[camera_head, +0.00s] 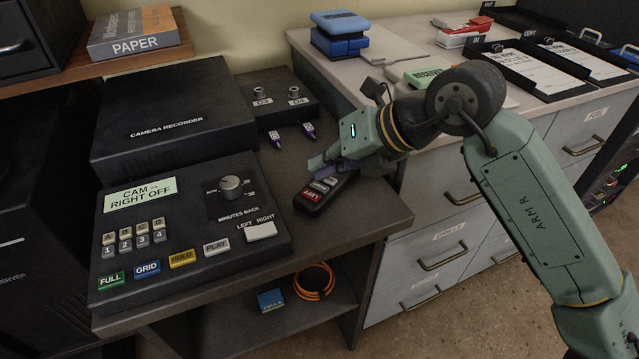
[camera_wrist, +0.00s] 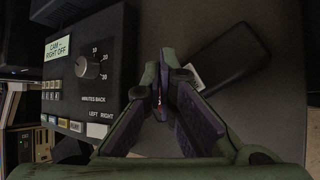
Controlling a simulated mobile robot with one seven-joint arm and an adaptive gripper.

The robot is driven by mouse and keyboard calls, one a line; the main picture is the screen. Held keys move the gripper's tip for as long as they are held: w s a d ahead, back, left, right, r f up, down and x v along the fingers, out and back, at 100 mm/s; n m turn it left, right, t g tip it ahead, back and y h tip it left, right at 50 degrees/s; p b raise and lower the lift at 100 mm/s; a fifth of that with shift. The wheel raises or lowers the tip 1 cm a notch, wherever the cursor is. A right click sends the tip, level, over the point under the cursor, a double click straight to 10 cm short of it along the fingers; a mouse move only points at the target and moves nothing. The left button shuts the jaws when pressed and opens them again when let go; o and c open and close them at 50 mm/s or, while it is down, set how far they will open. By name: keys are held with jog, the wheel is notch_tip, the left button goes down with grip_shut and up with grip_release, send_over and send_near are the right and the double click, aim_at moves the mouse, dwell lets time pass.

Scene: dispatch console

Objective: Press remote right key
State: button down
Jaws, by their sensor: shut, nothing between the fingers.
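The remote (camera_head: 311,200) is a small dark handset lying on the dark desk, right of the console. Its red key reads LEFT and faces the front; paler keys lie behind it, and its far end is partly hidden by my gripper. In the wrist view the remote (camera_wrist: 235,50) is a dark slab right of the fingers, with a pale key beside them. The right key's label cannot be read. My gripper (camera_head: 322,165) is shut and empty, its fingertips near the remote's keys. Whether they touch it I cannot tell. The closed fingers also show in the wrist view (camera_wrist: 165,85).
The console (camera_head: 190,290) left of the remote has a knob, coloured keys and a LEFT/RIGHT switch (camera_head: 261,231); its display reads CAM -- RIGHT OFF. The camera recorder (camera_head: 170,118) and a box with two plugs (camera_head: 275,100) stand behind. Drawers and a counter lie to the right.

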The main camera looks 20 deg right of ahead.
jog(key=shift+r, duration=0.1)
jog(key=shift+r+p, duration=1.05)
jog(key=shift+r, duration=1.35)
notch_tip(320, 180, up, 8)
jog(key=p, duration=0.4)
send_over(323, 186)
jog(key=shift+w+d, duration=0.1)
jog(key=shift+w, duration=0.15)
